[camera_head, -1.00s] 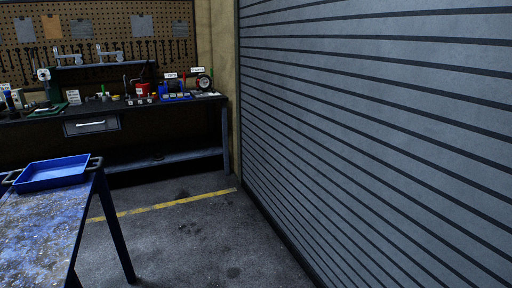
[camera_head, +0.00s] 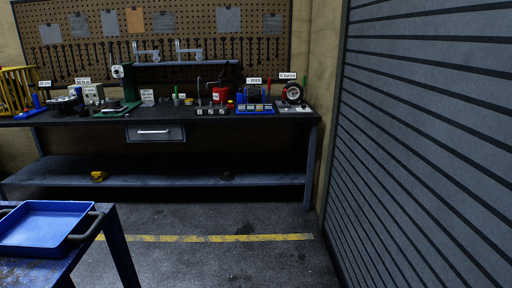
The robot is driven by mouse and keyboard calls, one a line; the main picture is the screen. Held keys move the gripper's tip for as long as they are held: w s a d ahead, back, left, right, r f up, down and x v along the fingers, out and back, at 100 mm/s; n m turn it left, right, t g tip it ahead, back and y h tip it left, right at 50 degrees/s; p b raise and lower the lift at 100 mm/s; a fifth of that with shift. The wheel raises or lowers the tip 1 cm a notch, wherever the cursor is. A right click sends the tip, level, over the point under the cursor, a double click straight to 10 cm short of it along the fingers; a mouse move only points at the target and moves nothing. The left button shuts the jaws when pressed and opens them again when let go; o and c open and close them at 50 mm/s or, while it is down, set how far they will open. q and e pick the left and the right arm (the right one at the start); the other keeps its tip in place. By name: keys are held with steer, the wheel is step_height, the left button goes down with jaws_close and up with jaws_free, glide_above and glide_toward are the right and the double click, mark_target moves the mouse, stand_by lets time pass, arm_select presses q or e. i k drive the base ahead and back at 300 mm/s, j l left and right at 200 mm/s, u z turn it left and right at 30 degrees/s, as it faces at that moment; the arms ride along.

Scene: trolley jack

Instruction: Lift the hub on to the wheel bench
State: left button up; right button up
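A long dark workbench (camera_head: 70,122) stands along the back wall. Several small labelled stations are on its top, with labels too small to read. A small wheel with a dark tyre (camera_head: 293,93) stands at the bench's right end. I cannot make out which object is the hub. A blue metal table (camera_head: 117,252) is at the lower left, with a blue tray (camera_head: 45,226) on it that looks empty. Neither of my grippers is in view.
A grey slatted shutter (camera_head: 430,140) fills the right side. The floor (camera_head: 210,265) between the table and the bench is clear, crossed by a yellow line (camera_head: 220,238). A pegboard (camera_head: 190,40) hangs above the bench. A small yellow object (camera_head: 98,176) lies on the lower shelf (camera_head: 150,181).

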mark_target(227, 177)
steer(key=i+u, duration=0.25)
steer(key=i, duration=1.75)
steer(key=i+z, duration=0.1)
steer(key=i, duration=1.85)
